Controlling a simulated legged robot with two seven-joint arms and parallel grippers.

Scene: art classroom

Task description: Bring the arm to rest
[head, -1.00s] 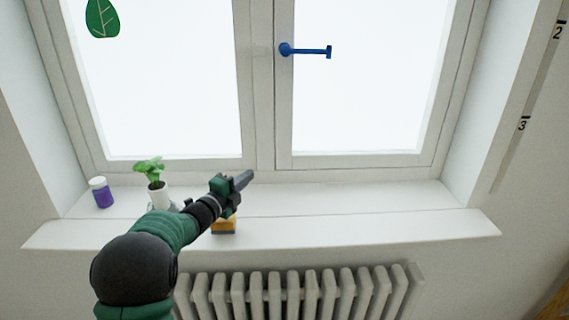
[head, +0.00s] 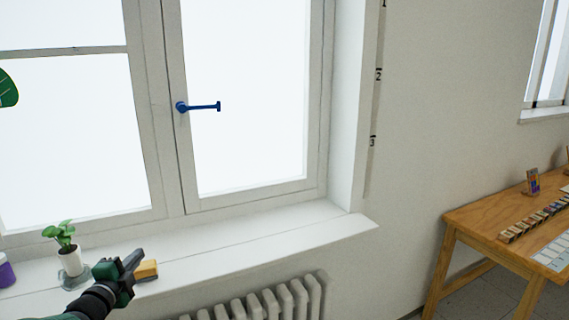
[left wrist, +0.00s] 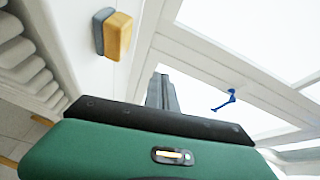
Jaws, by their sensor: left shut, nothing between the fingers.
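My left arm comes in from the lower left of the head view. Its green and black gripper (head: 133,262) is shut and empty, in front of the window sill (head: 240,250), and points up to the right. In the left wrist view the shut fingers (left wrist: 161,92) stick out beyond the green housing, with nothing between them. A yellow and grey sponge-like block (head: 146,270) is on the sill, partly behind the gripper; it also shows in the left wrist view (left wrist: 117,36), apart from the fingers. My right gripper is not in view.
A potted plant (head: 70,260) and a purple jar (head: 5,272) stand on the sill at left. The closed window has a blue handle (head: 198,106). A radiator (head: 275,303) is below the sill. A wooden table (head: 490,215) with small items stands at right.

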